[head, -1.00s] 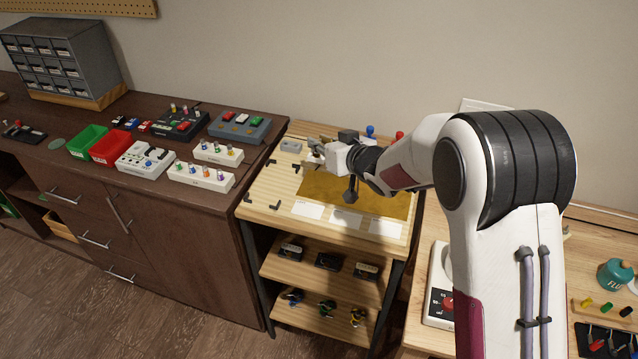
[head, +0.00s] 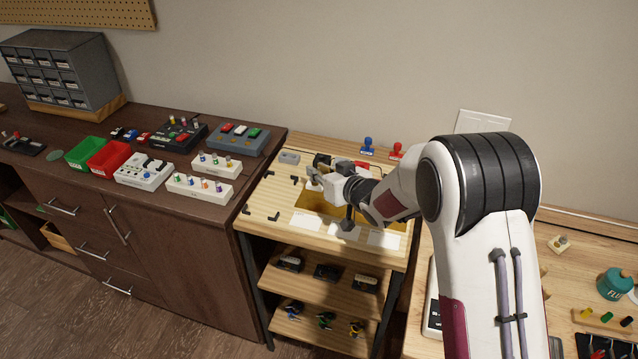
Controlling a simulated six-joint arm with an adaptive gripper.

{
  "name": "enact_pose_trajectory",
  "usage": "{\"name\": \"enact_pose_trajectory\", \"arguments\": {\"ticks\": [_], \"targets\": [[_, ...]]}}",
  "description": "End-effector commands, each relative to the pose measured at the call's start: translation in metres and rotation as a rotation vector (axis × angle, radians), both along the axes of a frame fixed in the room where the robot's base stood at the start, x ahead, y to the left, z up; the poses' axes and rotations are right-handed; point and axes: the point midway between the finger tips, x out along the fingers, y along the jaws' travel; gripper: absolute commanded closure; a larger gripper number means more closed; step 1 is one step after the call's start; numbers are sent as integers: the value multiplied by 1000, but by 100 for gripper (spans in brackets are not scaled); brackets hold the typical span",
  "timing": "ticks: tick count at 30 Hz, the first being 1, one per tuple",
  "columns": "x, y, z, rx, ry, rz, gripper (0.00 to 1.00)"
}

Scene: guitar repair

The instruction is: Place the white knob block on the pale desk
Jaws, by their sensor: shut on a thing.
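My gripper (head: 314,178) is over the left part of the pale wooden stand top in the middle. It is shut on a small white piece (head: 313,186), which I take for the white knob block. The piece is small here and partly hidden by the fingers. I cannot tell whether it touches the surface below. The pale desk (head: 535,290) at the right is partly covered by my arm; a small cream block with a dark top (head: 559,243) stands on it.
The stand top (head: 263,200) carries a mustard mat (head: 311,203), white cards (head: 383,239), a grey block (head: 289,157) and blue (head: 368,144) and red (head: 396,150) stamps. White knob boxes (head: 200,186) fill the dark counter's near side.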

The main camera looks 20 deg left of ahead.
Motion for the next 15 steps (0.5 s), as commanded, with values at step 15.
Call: {"name": "enact_pose_trajectory", "arguments": {"ticks": [15], "targets": [[0,0,-42,0,0,-1,100]]}}
